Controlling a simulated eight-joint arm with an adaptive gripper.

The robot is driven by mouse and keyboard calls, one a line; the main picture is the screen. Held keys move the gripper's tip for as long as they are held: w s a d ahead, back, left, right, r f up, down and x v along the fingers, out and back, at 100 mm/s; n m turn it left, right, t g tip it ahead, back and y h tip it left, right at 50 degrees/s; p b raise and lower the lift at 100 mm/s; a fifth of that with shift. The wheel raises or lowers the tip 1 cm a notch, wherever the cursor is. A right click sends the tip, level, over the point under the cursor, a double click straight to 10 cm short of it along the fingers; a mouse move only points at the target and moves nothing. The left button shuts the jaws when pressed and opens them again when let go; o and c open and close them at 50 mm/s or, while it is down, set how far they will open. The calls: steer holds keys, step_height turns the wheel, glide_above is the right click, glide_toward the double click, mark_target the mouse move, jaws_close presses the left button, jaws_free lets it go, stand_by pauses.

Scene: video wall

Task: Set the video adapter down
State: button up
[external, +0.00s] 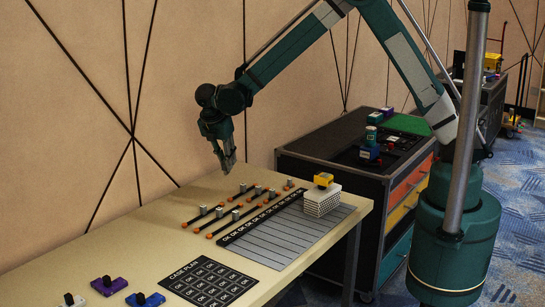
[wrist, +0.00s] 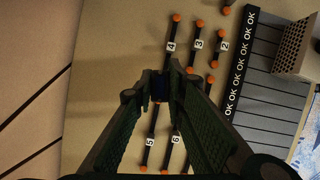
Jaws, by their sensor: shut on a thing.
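My gripper (external: 227,165) hangs above the far part of the pale table (external: 150,225), pointing down, well clear of its top.
A black OK strip (external: 262,217) and grey slatted panel (external: 285,235) lie right of the cables. A white perforated block (external: 322,202) bears a yellow device (external: 323,180). A case plan card (external: 208,281) and purple device (external: 108,286) lie in front. A black cart (external: 335,165) stands behind.

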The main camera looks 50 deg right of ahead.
steer(key=s+a+b, duration=0.1)
steer(key=s+a, duration=0.2)
steer(key=s, duration=0.9)
steer(key=s+a+n+b, duration=0.1)
steer(key=s+a, duration=0.1)
steer(key=s, duration=1)
steer(key=s+a+n+b, duration=0.1)
steer(key=s+a, duration=0.2)
steer(key=s, duration=1)
steer(key=shift+a+f+t, duration=0.3)
steer(key=shift+a+t, duration=0.05)
steer(key=shift+t, duration=0.05)
steer(key=shift+f+b, duration=0.7)
steer(key=shift+f, duration=2.2)
steer(key=shift+f+b, duration=0.55)
steer(key=shift+f, duration=1.55)
steer(key=shift+f, duration=0.2)
